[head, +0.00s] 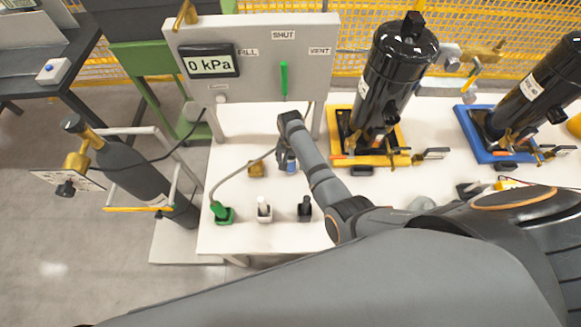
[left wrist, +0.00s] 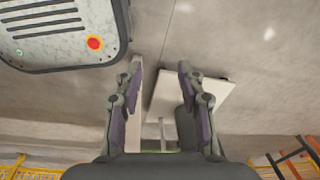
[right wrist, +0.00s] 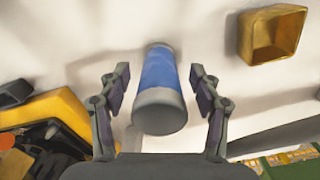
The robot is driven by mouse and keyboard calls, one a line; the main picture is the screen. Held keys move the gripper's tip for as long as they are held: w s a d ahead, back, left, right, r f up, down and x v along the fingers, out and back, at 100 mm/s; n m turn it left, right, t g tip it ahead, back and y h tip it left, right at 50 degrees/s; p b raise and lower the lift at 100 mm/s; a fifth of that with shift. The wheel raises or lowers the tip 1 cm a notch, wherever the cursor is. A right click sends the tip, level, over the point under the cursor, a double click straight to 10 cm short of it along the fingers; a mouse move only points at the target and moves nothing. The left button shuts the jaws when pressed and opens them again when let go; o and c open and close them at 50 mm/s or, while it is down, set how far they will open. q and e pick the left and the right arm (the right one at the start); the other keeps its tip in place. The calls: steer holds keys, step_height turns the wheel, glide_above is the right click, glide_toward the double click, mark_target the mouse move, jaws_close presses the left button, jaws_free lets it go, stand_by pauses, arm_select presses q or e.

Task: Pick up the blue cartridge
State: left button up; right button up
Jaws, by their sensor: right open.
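The blue cartridge (right wrist: 160,70) is a short cylinder with a blue band and a grey end. In the right wrist view it stands on the white bench, in line between the fingers of my right gripper (right wrist: 161,80). The gripper is open, with a gap on both sides of the cartridge. In the head view my right gripper (head: 289,148) points down over the bench and mostly hides the cartridge (head: 291,167). My left gripper (left wrist: 160,75) shows only in its own wrist view, open and empty above the floor.
A small brass-coloured square cup (head: 257,170) stands just left of the cartridge. Green (head: 222,213), white (head: 264,210) and black (head: 305,209) fittings line the bench's front. A black compressor (head: 392,75) on a yellow base (head: 400,158) stands to the right. A gauge panel (head: 255,62) stands behind.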

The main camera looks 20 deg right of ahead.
steer(key=shift+s+r, duration=0.1)
steer(key=shift+r, duration=0.05)
steer(key=shift+c, duration=1.4)
steer(key=c, duration=1.1)
arm_select(q)
steer(key=shift+w+r, duration=0.15)
steer(key=shift+w, duration=0.5)
arm_select(e)
steer(key=shift+o, duration=0.2)
